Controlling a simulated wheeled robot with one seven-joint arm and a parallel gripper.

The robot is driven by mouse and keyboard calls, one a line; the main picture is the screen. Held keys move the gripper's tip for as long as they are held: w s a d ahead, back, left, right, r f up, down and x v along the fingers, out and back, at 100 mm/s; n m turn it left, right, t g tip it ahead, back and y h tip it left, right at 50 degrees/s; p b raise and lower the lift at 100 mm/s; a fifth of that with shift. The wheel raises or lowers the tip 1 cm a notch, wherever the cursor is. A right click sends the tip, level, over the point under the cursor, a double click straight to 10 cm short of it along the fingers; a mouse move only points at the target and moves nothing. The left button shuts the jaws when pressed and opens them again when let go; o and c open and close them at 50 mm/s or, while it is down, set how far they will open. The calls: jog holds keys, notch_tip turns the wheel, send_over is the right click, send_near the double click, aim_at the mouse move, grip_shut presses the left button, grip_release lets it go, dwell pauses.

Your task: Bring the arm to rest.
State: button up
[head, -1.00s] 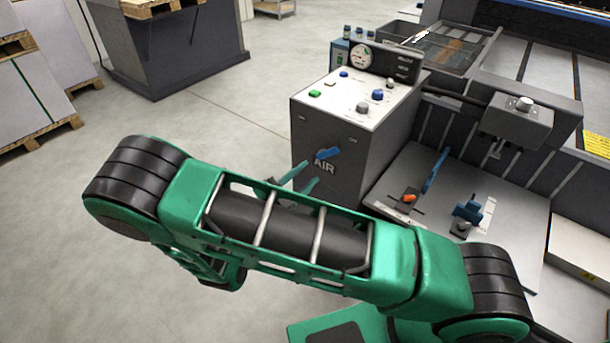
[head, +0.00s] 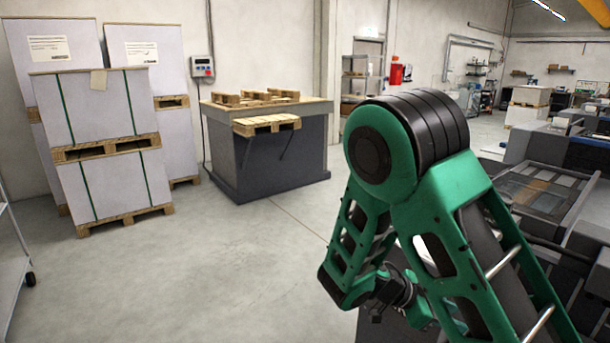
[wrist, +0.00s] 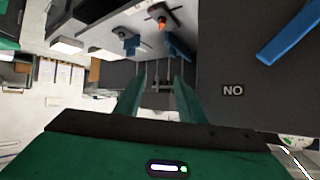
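My green arm is folded in the right half of the head view, with the elbow raised high. My gripper's fingertips are not clearly visible there, being partly behind my own arm link. In the wrist view my gripper (wrist: 159,72) shows two green fingers standing apart, with nothing seen between them. Behind the fingers is a grey surface with an orange knob (wrist: 162,22) and small blue handles (wrist: 130,43). A larger blue lever (wrist: 288,34) is at the upper right, apart from the fingers.
A dark panel lettered "NO" (wrist: 233,91) lies right of the fingers. In the head view, the press (head: 545,190) stands at the right, partly behind my arm. A dark table (head: 270,160) with pallets and wrapped stacks (head: 95,110) stand farther back.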

jog(key=s+d+r+n+g+y, duration=0.1)
jog(key=s+d+r+n+y, duration=0.1)
jog(key=s+d+r+y, duration=0.3)
jog(key=s+d+r+n+g+y, duration=0.1)
jog(key=s+d+n+g+y, duration=0.15)
jog(key=s, duration=0.35)
jog(key=s+a+r+n+t+y, duration=0.1)
jog(key=s+r+n+y, duration=0.1)
jog(key=s, duration=0.5)
jog(key=s+r+n+t+y, duration=0.2)
jog(key=s+r+n, duration=0.2)
jog(key=s+n, duration=0.2)
jog(key=shift+s+a+r, duration=0.35)
jog(key=shift+r, duration=0.05)
jog(key=shift+y, duration=0.25)
jog(key=shift+w+f, duration=0.25)
jog(key=shift+w, duration=0.35)
jog(key=shift+c, duration=0.6)
